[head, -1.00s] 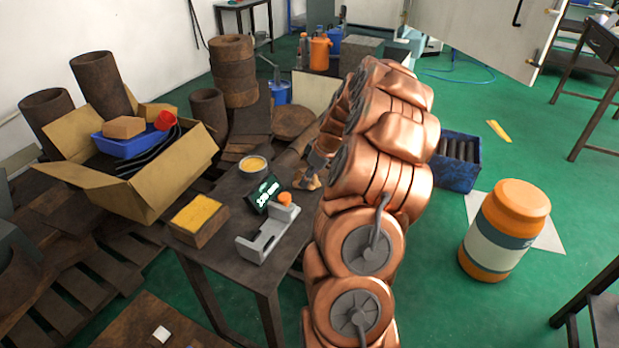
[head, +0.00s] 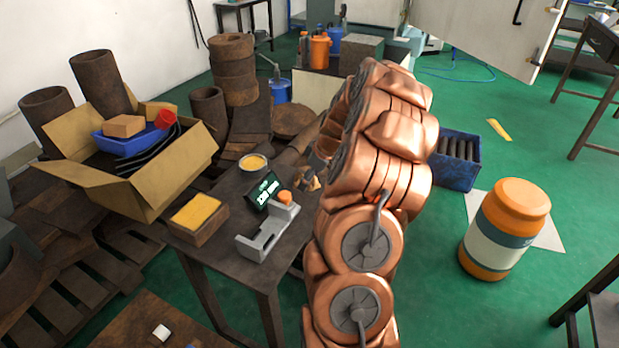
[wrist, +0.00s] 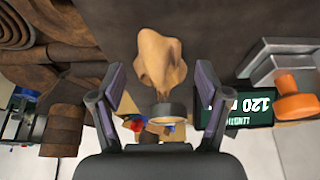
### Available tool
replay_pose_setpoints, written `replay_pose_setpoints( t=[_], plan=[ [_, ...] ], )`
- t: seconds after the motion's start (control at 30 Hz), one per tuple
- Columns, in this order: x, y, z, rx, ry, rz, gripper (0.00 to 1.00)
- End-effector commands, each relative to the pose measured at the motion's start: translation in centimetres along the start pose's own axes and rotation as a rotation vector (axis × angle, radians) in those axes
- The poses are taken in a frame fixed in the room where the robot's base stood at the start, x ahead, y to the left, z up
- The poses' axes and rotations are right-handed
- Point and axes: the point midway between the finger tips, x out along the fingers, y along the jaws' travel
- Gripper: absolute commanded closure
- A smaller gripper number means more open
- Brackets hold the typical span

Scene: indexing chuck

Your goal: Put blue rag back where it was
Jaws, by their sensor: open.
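I cannot make out a blue rag in either view. A crumpled tan cloth-like piece (wrist: 160,60) lies on the dark table (head: 240,195), between and beyond my fingertips in the wrist view. In the head view a small part of this tan piece (head: 309,181) shows beside my arm. My gripper (wrist: 158,75) is open, its two fingers spread on either side of the tan piece, with nothing clearly held. In the head view my arm hides most of the gripper.
On the table are a round tin (head: 253,163), a green-lit display (head: 264,192), a grey fixture (head: 268,236) with an orange knob (head: 284,197) and a yellow-topped block (head: 196,214). A cardboard box (head: 152,190) stands left. An orange drum (head: 505,228) stands on the floor right.

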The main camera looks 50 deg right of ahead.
Motion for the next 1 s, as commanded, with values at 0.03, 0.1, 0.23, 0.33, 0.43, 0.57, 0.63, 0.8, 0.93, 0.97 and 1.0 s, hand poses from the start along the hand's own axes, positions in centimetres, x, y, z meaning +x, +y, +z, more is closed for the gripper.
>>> replay_pose_setpoints(
  t=[0.03, 0.1, 0.23, 0.33, 0.43, 0.57, 0.63, 0.8, 0.93, 0.97, 1.0],
  plan=[
    [-0.1, 0.0, 0.0, 0.000, 0.000, 0.000, 0.24],
    [-0.3, 0.0, -0.1, 0.000, 0.000, 0.000, 0.24],
    [-1.5, 0.1, -0.1, 0.000, 0.002, 0.001, 0.24],
    [-3.2, 0.1, -0.1, 0.001, 0.002, 0.002, 0.24],
    [-5.3, 0.1, -0.1, -0.001, 0.003, 0.003, 0.24],
    [-7.8, 0.1, -0.1, 0.001, 0.003, 0.004, 0.24],
    [-8.9, 0.1, -0.1, 0.001, 0.002, 0.002, 0.24],
    [-11.2, 0.1, -0.1, 0.000, 0.003, 0.003, 0.24],
    [-12.0, 0.0, -0.1, 0.000, 0.001, -0.001, 0.24],
    [-12.1, 0.0, -0.1, 0.000, 0.001, -0.001, 0.24],
    [-12.2, 0.0, -0.1, 0.000, 0.000, -0.001, 0.24]
  ],
)
